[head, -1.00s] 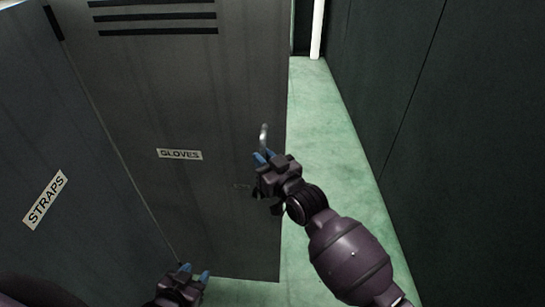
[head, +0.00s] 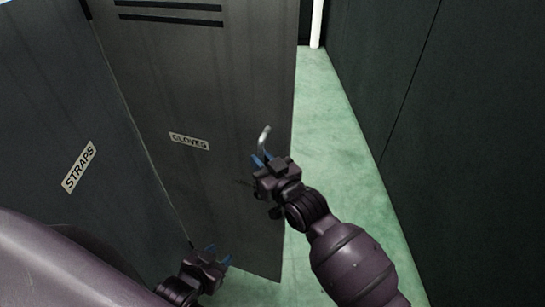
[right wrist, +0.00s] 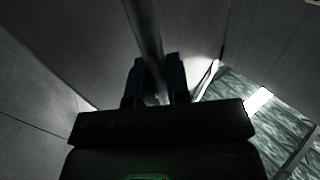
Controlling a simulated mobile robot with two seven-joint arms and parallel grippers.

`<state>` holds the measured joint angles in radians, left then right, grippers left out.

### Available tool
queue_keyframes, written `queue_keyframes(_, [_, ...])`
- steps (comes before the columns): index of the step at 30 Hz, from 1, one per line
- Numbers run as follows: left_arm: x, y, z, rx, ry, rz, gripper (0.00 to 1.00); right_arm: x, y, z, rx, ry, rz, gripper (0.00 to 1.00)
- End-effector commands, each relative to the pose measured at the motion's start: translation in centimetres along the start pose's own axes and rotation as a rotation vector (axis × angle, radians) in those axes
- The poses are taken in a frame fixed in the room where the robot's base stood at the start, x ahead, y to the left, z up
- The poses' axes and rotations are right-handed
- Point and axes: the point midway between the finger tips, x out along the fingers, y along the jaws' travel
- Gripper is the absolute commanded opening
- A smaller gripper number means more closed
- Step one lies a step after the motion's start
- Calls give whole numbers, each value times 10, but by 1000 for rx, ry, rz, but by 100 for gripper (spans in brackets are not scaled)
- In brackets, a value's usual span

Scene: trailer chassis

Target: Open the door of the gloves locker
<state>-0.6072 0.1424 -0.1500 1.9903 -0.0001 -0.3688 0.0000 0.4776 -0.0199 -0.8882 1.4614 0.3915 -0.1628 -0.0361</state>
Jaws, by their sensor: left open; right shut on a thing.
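The gloves locker door (head: 200,90) is a tall grey panel with vent slots at its top and a white label (head: 189,141) reading GLOVES. It stands at an angle to the neighbouring straps front. My right gripper (head: 262,161) is at the door's right edge, shut on the metal handle (head: 265,137). In the right wrist view the handle (right wrist: 146,35) runs down between the two fingers. My left gripper (head: 217,254) is open and empty, low in front of the door near its bottom left. The locker's inside is not visible.
The straps locker front (head: 60,130) with its STRAPS label (head: 79,167) is at the left. The green floor (head: 335,150) is clear to the right of the door, up to a dark wall (head: 460,110). A white post (head: 317,25) stands at the back.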

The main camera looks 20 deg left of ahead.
Motion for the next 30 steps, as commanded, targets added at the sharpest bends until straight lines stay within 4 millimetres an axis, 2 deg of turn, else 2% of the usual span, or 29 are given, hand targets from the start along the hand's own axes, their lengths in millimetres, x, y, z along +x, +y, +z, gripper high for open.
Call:
queue_keyframes(8, [1,0,-3,1,5,1,43,3,-14,-3,-7,5,-19,0])
queue_keyframes(22, [3,0,-7,2,12,2,43,3,-15,-2,-7,5,-21,0])
queue_keyframes(23, [3,0,-7,2,12,2,43,3,-15,-2,-7,5,-20,21])
queue_keyframes(24, [3,0,-7,2,12,2,43,3,-15,-2,-6,5,-20,27])
queue_keyframes(27, [3,0,-7,2,11,2,43,3,-15,-2,-5,4,-20,41])
queue_keyframes(30, [2,0,-6,2,10,2,43,3,-15,-1,-3,3,-20,41])
